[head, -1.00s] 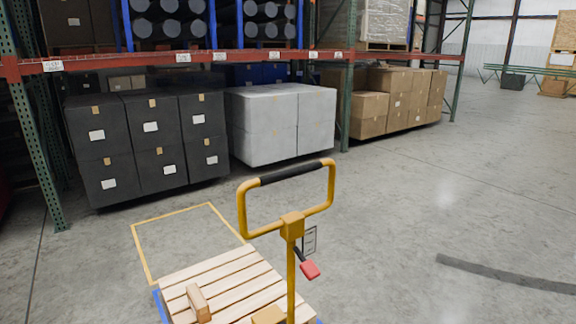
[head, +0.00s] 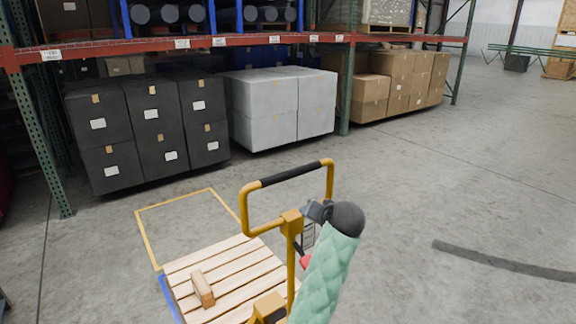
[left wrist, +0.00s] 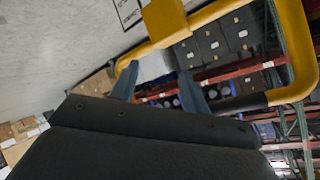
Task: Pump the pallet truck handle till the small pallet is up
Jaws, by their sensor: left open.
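The yellow pallet truck handle (head: 245,212) is a loop with a black grip (head: 290,174) on top, standing upright on a post. In the left wrist view the loop (left wrist: 298,45) is close, with its yellow hub block (left wrist: 165,20). The small pallet (head: 240,262) has pale wooden slats and lies low beyond the handle; my arm hides its near right part. My left gripper (head: 317,210) is at the right side of the loop, below the grip. In its wrist view the fingers (left wrist: 158,76) are apart and empty, near the yellow bar. My right gripper is out of view.
A wooden block (head: 202,289) rests on the pallet. A red lever (head: 305,262) is on the post, partly behind my arm. A yellow floor outline (head: 148,240) lies beyond. Dark boxes (head: 150,135), grey boxes (head: 280,105) and cartons (head: 400,85) line the rack.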

